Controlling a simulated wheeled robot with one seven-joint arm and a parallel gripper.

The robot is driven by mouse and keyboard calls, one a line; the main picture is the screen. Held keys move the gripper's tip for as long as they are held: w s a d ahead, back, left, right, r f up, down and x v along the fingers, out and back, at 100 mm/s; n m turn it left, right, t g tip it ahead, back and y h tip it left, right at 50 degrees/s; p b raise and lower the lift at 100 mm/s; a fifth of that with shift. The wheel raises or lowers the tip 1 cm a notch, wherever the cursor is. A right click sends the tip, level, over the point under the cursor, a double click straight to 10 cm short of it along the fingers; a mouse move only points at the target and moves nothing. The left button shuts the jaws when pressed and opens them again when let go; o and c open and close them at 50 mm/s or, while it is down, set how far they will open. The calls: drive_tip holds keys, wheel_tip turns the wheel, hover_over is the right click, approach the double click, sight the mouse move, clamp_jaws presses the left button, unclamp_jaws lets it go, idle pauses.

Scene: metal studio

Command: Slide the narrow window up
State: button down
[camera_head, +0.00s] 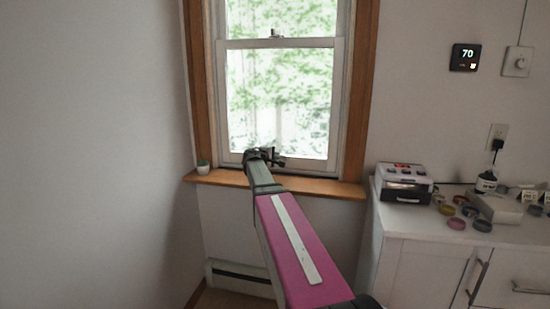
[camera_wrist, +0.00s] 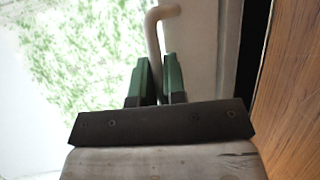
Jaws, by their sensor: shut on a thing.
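The narrow window has a white lower sash (camera_head: 341,110) with its bottom rail down near the wooden sill (camera_head: 325,187). A small latch (camera_head: 276,34) sits on the rail between the upper and lower panes. My gripper (camera_head: 266,156) is at the bottom of the lower sash. In the wrist view, the green fingers of my gripper (camera_wrist: 158,75) are on either side of a pale hooked handle (camera_wrist: 155,35), shut on its stem. The handle's bent end shows beyond the fingertips; its lower part is hidden by the gripper.
Brown wooden trim (camera_head: 361,90) frames the window. A small potted plant (camera_head: 203,167) stands at the sill's left end. To the right is a white counter (camera_head: 395,215) with a box-like device (camera_head: 404,183) and several small round items. A baseboard heater (camera_head: 240,277) runs below the window.

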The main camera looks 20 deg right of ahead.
approach(282, 96)
drive_tip(key=x, duration=0.4)
drive_tip(key=shift+w+d, duration=0.2)
drive_tip(key=c, duration=1.2)
unclamp_jaws()
drive_tip(key=v, duration=1)
drive_tip(key=shift+s+a, duration=0.25)
drive_tip(key=shift+a, duration=0.1)
